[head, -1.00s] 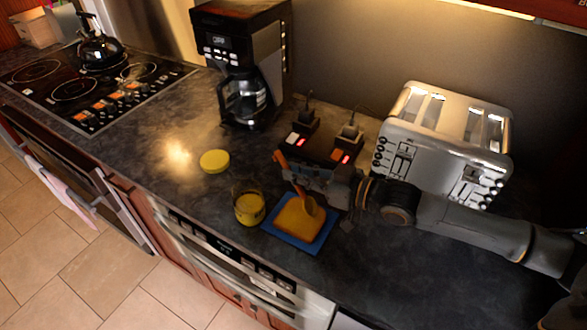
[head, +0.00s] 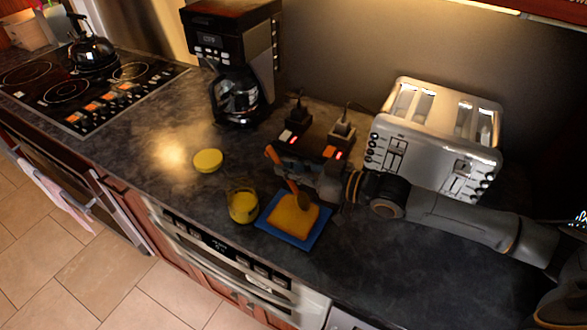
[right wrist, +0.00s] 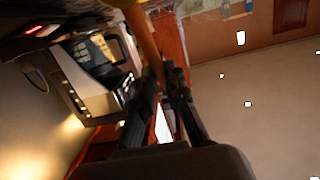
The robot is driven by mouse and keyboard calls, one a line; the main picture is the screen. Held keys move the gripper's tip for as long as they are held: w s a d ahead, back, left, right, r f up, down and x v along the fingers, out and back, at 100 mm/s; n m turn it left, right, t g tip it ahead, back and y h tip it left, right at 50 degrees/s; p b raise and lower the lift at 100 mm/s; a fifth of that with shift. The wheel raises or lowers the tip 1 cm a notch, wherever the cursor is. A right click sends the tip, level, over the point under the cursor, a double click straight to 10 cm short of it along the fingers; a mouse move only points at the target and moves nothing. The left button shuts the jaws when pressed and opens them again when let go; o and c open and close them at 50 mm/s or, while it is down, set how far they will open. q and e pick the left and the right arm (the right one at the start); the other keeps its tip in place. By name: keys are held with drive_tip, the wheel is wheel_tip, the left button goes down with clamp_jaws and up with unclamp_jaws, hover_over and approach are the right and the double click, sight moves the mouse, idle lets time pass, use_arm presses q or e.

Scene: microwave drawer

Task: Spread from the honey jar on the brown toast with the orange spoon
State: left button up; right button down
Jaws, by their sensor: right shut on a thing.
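The toast (head: 292,216) lies on a blue plate (head: 316,239) near the front of the counter; its top is golden and its edge browner. The honey jar (head: 242,207) stands upright and open just left of the plate, with yellow content. My right gripper (head: 288,170) is shut on the orange spoon (head: 270,154), behind and above the toast. The spoon slants, its bowl low over the toast's far right part; I cannot tell whether it touches. In the right wrist view the spoon's handle (right wrist: 144,42) runs between the fingers (right wrist: 160,85). My left gripper is not in view.
A yellow lid (head: 207,160) lies behind the jar. A coffee maker (head: 235,60) stands at the back, and a silver toaster (head: 437,140) stands behind my right arm. Two plugs (head: 342,130) sit in sockets behind the gripper. The counter left of the jar is clear.

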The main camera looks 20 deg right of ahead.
sight(274, 161)
drive_tip(key=shift+w+a, duration=0.3)
drive_tip(key=shift+a, duration=0.05)
drive_tip(key=shift+a, duration=0.1)
drive_tip(key=shift+r+x, duration=0.15)
drive_tip(key=shift+x, duration=0.65)
drive_tip(key=shift+r+x, duration=0.1)
drive_tip(key=shift+x, duration=0.65)
drive_tip(key=shift+s, duration=0.1)
drive_tip(key=shift+s+d+f, duration=0.15)
drive_tip(key=shift+s+d, duration=0.75)
drive_tip(key=shift+d, duration=0.15)
drive_tip(key=shift+s+d+p, duration=0.1)
drive_tip(key=shift+p, duration=0.2)
